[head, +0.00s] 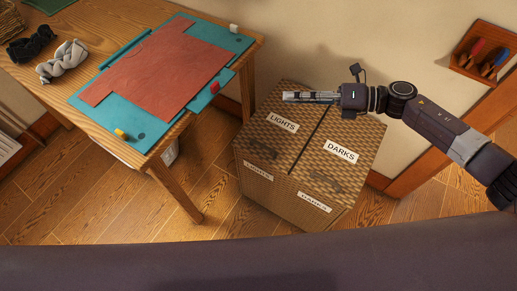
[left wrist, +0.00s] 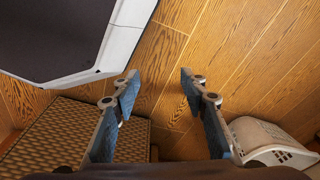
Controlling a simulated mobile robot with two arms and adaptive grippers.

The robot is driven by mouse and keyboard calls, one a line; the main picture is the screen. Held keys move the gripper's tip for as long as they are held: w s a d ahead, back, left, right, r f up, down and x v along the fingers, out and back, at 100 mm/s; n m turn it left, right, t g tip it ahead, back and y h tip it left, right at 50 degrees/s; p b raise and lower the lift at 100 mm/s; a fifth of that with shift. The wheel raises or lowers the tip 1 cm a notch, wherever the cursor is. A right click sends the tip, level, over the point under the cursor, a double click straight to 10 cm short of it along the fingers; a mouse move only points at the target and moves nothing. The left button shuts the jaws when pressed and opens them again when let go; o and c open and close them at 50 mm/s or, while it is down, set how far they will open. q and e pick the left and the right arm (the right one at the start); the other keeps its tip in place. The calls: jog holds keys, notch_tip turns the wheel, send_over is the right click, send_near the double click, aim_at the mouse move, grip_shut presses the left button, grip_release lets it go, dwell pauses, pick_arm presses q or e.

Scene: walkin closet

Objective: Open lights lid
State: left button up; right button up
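The woven hamper (head: 255,190) stands on the floor by the wall, with two lids that both lie flat and closed. The LIGHTS lid (head: 262,142) is the left one, the DARKS lid (head: 352,133) the right one, with a dark seam between them. My right gripper (head: 285,97) reaches in from the right and overlaps the back part of the LIGHTS lid; its fingers show edge-on, so opening and height are unclear. In the left wrist view, my left gripper (left wrist: 160,77) is open and empty above the floor; a woven surface (left wrist: 60,140) shows at lower left.
A wooden table (head: 190,118) with a teal mat (head: 215,38) and rust-red cloth (head: 150,68) stands left of the hamper. A wooden wall holder (head: 463,70) is at upper right. A white slotted basket (left wrist: 265,135) is at right in the left wrist view. Floor before the hamper is clear.

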notch_tip(320, 180, down, 7)
jog(key=b, duration=0.6)
pick_arm(q)
jog(key=w+d+r+t+b, duration=0.1)
jog(key=w+r+b, duration=0.1)
jog(key=w+b, duration=0.65)
pick_arm(e)
jog(key=b, duration=0.6)
send_near(263, 145)
jog(key=r, duration=0.1)
jog(key=a+r, duration=0.2)
jog(key=shift+w+r, duration=0.2)
jog(key=shift+w, duration=0.05)
notch_tip(263, 145, down, 4)
jog(key=b, duration=0.4)
jog(key=shift+d, duration=0.1)
jog(key=shift+f+b, duration=0.25)
jog(key=shift+b, duration=0.05)
jog(key=shift+a+f, duration=0.1)
jog(key=shift+a, duration=0.2)
jog(key=x, duration=0.6)
jog(key=shift+w, duration=0.15)
jog(key=shift+w+a, duration=0.15)
jog(key=shift+a, duration=0.45)
pick_arm(q)
jog(key=w+r+t, duration=0.1)
jog(key=w+r, duration=0.2)
jog(key=r, duration=0.6)
jog(key=shift+t, duration=0.4)
